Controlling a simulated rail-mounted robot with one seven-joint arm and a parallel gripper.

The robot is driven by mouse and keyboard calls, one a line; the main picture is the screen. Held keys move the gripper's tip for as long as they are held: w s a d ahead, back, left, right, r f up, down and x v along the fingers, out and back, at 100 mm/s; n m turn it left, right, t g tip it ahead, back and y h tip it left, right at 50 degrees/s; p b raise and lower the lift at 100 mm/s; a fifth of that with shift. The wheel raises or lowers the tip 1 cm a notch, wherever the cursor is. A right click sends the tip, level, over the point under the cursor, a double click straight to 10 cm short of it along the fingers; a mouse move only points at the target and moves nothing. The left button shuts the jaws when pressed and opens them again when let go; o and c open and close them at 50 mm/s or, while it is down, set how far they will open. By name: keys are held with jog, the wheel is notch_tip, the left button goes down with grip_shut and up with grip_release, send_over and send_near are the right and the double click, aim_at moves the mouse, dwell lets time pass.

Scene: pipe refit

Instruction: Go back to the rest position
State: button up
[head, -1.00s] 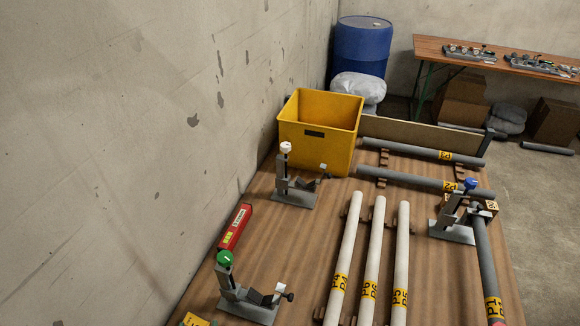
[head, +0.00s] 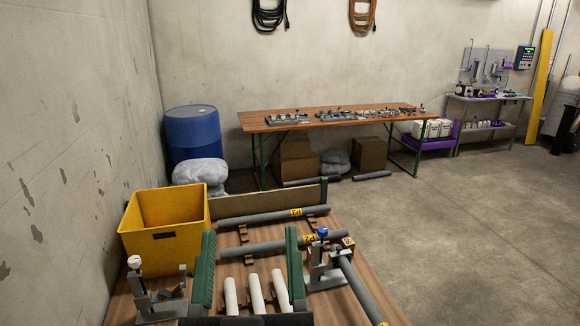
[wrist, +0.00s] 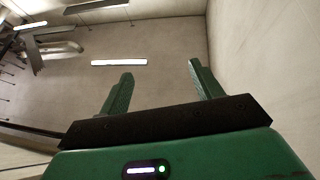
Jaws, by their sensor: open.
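My gripper (head: 248,270) shows at the bottom of the head view, its two green fingers wide apart and raised in front of the wooden table (head: 385,300). In the wrist view my gripper (wrist: 155,88) is open and empty, with only wall and ceiling lights beyond the fingers. White pipes (head: 256,292) show between the fingers in the head view, partly hidden by the gripper; I cannot tell that anything touches them.
A yellow bin (head: 165,225) stands at the table's left. Grey pipes (head: 270,217) lie across the back. A clamp stand (head: 150,298) is at left, a blue-knobbed one (head: 322,262) at right. A blue barrel (head: 193,138) stands behind. The floor at right is clear.

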jog(key=s+d+r+m+t+h, duration=0.1)
jog(key=s+d+r+m+h, duration=0.1)
jog(key=s+d+r, duration=0.3)
notch_tip(320, 180, up, 30)
jog(key=s+p, duration=0.1)
jog(key=p, duration=2.6)
jog(key=shift+f, duration=0.2)
jog(key=shift+a+f, duration=0.1)
jog(key=shift+f, duration=0.05)
